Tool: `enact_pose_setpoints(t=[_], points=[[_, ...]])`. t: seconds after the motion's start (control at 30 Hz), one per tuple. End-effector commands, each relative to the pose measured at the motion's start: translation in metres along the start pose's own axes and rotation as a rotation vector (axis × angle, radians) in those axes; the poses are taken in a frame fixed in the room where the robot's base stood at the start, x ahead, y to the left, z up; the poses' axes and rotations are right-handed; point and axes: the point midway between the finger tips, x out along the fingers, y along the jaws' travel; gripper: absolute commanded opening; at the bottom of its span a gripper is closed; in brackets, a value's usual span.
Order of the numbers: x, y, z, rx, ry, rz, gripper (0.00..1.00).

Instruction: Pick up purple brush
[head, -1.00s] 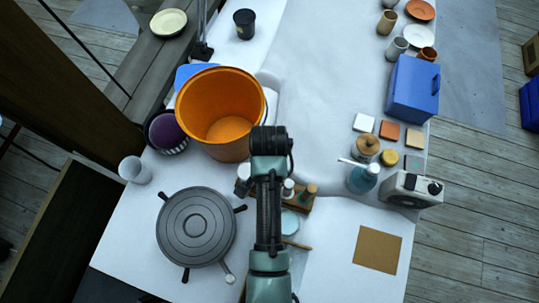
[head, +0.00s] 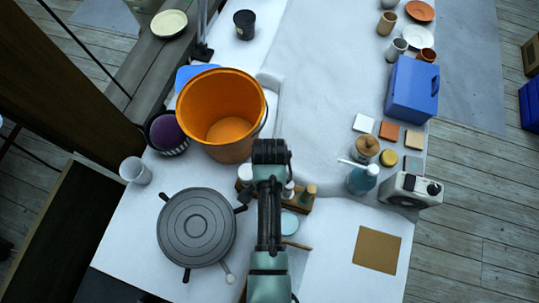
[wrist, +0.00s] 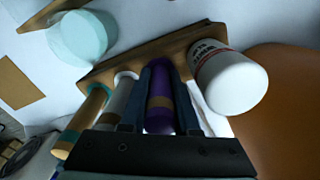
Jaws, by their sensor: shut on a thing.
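The purple brush (wrist: 158,116), with a tan band around it, stands in a wooden rack (wrist: 100,78) in the wrist view. My gripper (wrist: 162,80) has a finger on each side of the brush and is shut on it. The rack (head: 305,206) shows partly in the head view, where my arm covers the purple brush and my gripper's fingers.
A white bottle (wrist: 230,82) stands close beside the purple brush, and white (wrist: 113,108) and tan-and-green (wrist: 82,122) handles stand on its other side.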

Motion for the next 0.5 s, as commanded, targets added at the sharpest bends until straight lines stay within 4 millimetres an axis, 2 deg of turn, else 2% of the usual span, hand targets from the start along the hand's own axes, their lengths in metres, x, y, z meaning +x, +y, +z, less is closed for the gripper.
enact_pose_setpoints(t=[0.27, 0.37, 0.5], points=[[-0.005, -0.001, -0.001, 0.000, 0.002, -0.002, 0.00], [-0.018, -0.001, -0.001, 0.000, 0.003, -0.003, 0.00], [-0.045, -0.001, -0.001, 0.000, 0.004, -0.004, 0.00]])
